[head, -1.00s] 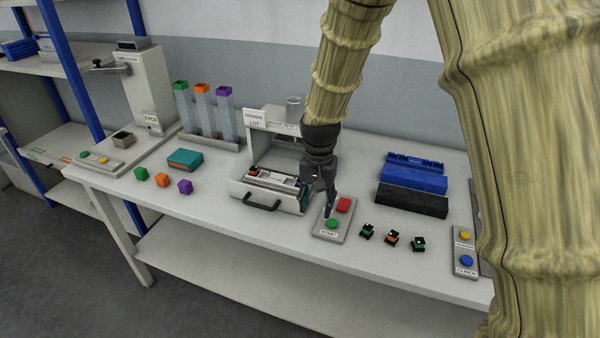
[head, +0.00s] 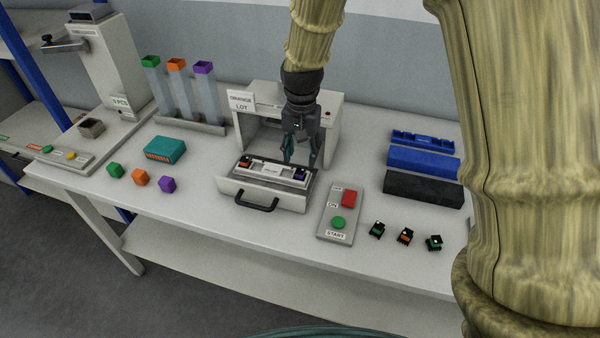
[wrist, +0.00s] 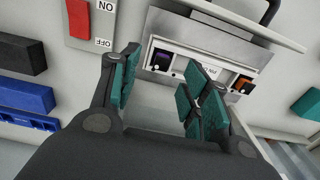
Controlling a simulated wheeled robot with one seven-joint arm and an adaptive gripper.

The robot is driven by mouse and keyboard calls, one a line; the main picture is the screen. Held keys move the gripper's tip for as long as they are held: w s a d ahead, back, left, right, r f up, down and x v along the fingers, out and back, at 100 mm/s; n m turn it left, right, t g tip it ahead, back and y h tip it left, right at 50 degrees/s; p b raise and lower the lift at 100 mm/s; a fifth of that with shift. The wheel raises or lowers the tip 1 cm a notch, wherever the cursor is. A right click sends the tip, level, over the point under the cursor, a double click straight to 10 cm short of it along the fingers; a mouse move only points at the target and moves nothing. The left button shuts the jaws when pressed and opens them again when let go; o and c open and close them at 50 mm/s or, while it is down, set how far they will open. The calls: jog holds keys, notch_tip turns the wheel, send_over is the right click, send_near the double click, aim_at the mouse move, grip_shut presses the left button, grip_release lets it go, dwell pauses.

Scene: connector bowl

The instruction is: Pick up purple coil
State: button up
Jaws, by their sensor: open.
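A small purple-and-black piece (head: 300,174), which looks like the purple coil, sits in the right end of the pulled-out drawer (head: 234,192) of the white machine. In the wrist view the purple piece (wrist: 162,59) shows just beyond and between the fingertips. My gripper (head: 302,160) is open and empty, pointing down at the back of the drawer's right end. Its fingers (wrist: 160,88) are apart in the wrist view. An orange-and-black piece (head: 245,162) sits in the drawer's left end. A plain purple cube (head: 167,184) lies on the table to the left.
The white machine (head: 328,120) stands close behind my gripper. A button panel (head: 328,219) is right of the drawer, with several small black pieces (head: 405,236) beyond. Blue (head: 422,163) and black (head: 423,190) blocks lie at the right. Green and orange cubes and a teal box (head: 165,150) are left.

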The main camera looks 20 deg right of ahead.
aim_at(300, 169)
jog(key=w+f, duration=0.2)
jog(key=f, duration=0.1)
jog(key=shift+w+f+p, duration=0.15)
jog(key=shift+w+p, duration=0.2)
jog(key=shift+w, duration=0.05)
jog(key=shift+s+d+f, duration=0.1)
jog(key=shift+f, duration=0.25)
jog(key=shift+s+d+f+p, duration=0.1)
jog(key=shift+s+f+p, duration=0.45)
jog(key=shift+s, duration=0.1)
jog(key=shift+s+f, duration=0.1)
jog(key=shift+f, duration=0.2)
jog(key=shift+w+f, duration=0.55)
jog(key=shift+f, duration=0.25)
jog(key=shift+s+r, duration=0.25)
jog(key=shift+s, duration=0.1)
jog(key=shift+c, duration=0.2)
jog(key=shift+w+f, duration=0.15)
jog(key=shift+w, duration=0.05)
jog(key=c, duration=0.9)
jog(key=shift+s, duration=0.1)
